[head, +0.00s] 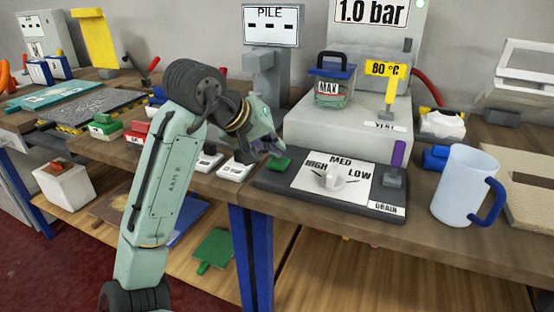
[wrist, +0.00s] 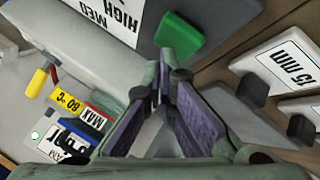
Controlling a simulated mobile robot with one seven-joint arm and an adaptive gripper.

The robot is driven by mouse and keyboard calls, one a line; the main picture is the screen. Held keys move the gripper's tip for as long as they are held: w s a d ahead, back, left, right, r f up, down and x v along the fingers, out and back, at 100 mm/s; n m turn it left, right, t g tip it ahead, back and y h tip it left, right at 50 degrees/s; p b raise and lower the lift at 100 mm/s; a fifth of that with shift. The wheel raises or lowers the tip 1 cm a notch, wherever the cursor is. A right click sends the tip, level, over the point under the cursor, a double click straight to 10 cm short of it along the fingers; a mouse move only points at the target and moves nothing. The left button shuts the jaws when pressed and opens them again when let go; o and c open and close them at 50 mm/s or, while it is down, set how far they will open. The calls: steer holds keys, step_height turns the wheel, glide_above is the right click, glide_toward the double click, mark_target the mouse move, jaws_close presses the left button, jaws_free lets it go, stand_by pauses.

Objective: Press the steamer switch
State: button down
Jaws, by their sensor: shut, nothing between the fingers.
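The steamer (head: 300,132) is a grey box with a dark control panel in front, also at the upper left of the wrist view (wrist: 65,42). A green switch (head: 278,163) sits on the panel's left end, left of the HIGH/MED/LOW dial (head: 332,178). In the wrist view the green switch (wrist: 179,37) is just beyond the fingertips. My gripper (head: 278,148) points down just above the switch. In the wrist view my gripper (wrist: 165,76) has its purple-padded fingers together at the tips with nothing between. I cannot tell whether they touch the switch.
A pale mug (head: 462,188) with a blue handle stands to the right.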

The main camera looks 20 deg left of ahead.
mark_target(275, 159)
steer(key=shift+f, duration=0.45)
stand_by(0.3)
steer(key=shift+r+p, duration=0.85)
steer(key=shift+r, duration=0.15)
step_height(275, 159, up, 6)
steer(key=p, duration=0.5)
stand_by(1.2)
